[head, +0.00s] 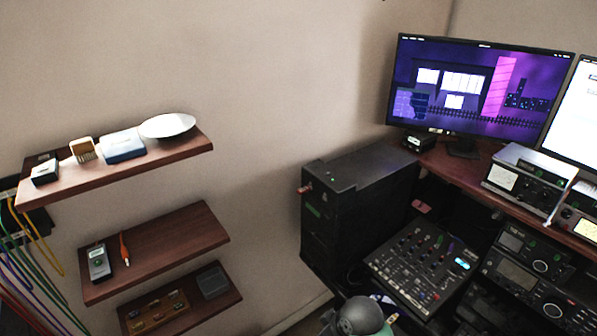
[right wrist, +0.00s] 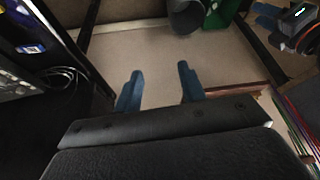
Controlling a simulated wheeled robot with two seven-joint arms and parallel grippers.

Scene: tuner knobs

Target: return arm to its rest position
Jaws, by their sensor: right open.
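My right gripper (right wrist: 159,90) shows in the right wrist view. Its two blue fingers stand apart with nothing between them, over a pale floor. In the head view a grey rounded part at the bottom edge, right of centre, looks like part of my own arm; no gripper fingers can be made out there.
Wall shelves (head: 150,249) with small devices are at left. A black cabinet (head: 345,215) and a mixer panel (head: 424,266) stand centre right, beside a desk with a monitor (head: 478,88) and radio units (head: 525,180). A grey bin (right wrist: 186,17) and a green container (right wrist: 220,14) stand on the floor.

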